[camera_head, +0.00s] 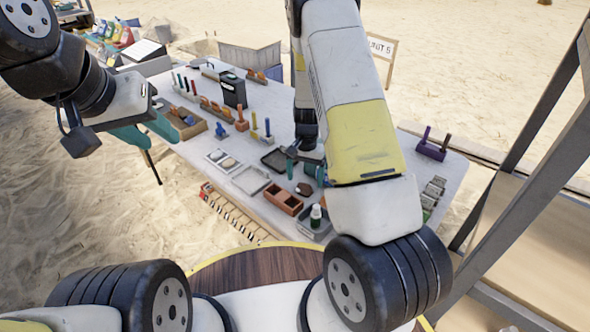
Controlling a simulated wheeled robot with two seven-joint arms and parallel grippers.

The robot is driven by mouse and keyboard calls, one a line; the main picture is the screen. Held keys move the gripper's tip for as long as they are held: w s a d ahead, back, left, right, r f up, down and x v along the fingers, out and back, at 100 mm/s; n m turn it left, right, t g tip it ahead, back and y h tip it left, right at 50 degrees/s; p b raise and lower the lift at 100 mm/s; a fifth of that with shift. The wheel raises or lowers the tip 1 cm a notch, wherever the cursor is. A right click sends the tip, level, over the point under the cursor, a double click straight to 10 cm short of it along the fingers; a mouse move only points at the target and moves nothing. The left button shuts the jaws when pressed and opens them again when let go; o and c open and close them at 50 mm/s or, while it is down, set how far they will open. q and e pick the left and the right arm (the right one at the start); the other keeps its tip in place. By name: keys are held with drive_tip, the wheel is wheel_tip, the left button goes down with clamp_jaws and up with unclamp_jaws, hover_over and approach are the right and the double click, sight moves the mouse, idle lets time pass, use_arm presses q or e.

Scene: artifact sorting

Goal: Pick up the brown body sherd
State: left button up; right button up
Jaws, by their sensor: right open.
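A small dark brown piece (304,189), which looks like the brown body sherd, lies on the white table (236,150), just beyond the reddish-brown divided box. My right gripper (302,172) is low over the table just behind the piece. Its teal fingers are apart with nothing visible between them, and my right arm partly hides it. I cannot tell how high the fingertips are above the table. My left gripper (147,131) hangs off the table's left edge, far from the piece. Its teal fingers look empty, but their gap is unclear.
The reddish-brown box (283,200) and a grey tray with a bottle (315,216) stand near the front edge. A dark tray (275,159) and pale frames (250,180) lie left of my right gripper. Several tools and a black box (233,90) stand farther back. A purple holder (432,150) is at right.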

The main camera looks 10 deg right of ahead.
sight(305, 189)
wheel_tip(305, 189, down, 4)
drive_tip(key=shift+r, duration=0.15)
drive_tip(key=c, duration=1.4)
drive_tip(key=shift+r, duration=0.15)
drive_tip(key=shift+c, duration=0.2)
